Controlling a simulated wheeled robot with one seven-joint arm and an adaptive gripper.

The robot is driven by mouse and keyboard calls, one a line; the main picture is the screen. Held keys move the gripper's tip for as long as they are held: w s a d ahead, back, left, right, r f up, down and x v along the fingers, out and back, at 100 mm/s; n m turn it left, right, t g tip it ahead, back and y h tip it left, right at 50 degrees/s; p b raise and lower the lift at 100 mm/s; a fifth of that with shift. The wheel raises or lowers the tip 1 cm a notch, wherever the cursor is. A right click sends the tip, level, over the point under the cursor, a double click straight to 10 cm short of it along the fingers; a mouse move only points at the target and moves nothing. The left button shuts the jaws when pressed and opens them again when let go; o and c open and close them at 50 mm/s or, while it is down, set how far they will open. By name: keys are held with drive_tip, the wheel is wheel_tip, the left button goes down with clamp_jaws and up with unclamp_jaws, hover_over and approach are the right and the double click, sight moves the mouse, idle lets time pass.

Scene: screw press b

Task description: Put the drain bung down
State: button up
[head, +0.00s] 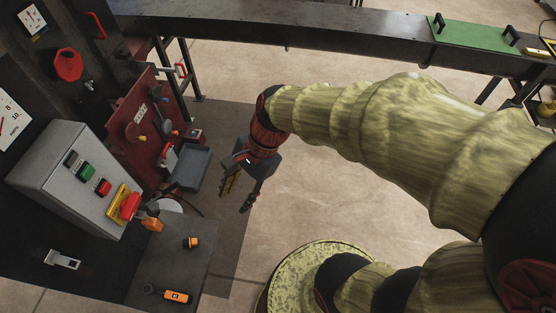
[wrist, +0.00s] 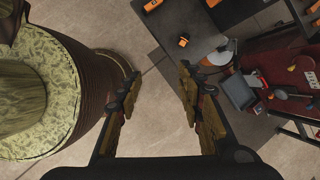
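A small orange and black plug-like piece (head: 190,242), which looks like the drain bung, stands on the dark grey bench top (head: 160,262) at the lower left in the head view. It also shows in the wrist view (wrist: 183,41) on the same dark top. My gripper (head: 240,193) hangs in the air to the right of the bench, above the floor and apart from the piece. In the wrist view my gripper (wrist: 158,92) has its two fingers spread wide, with only floor between them. It holds nothing.
A grey control box (head: 75,175) with buttons and a red switch stands left of the bench top. An orange-marked tool (head: 175,296) lies at the front of the bench. A small grey tray (head: 190,167) and a red panel (head: 140,125) are behind.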

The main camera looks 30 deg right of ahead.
drive_tip(key=s+d+r+n+t+h, duration=0.3)
drive_tip(key=d+r+n+t+h, duration=0.2)
drive_tip(key=d+r+n, duration=0.4)
wheel_tip(320, 180, up, 2)
drive_tip(key=n, duration=0.5)
drive_tip(key=shift+s+d+r+n, duration=0.15)
drive_tip(key=shift+d+r+n, duration=0.1)
drive_tip(key=shift+n, duration=0.15)
drive_tip(key=shift+o, duration=0.5)
drive_tip(key=shift+a, duration=0.1)
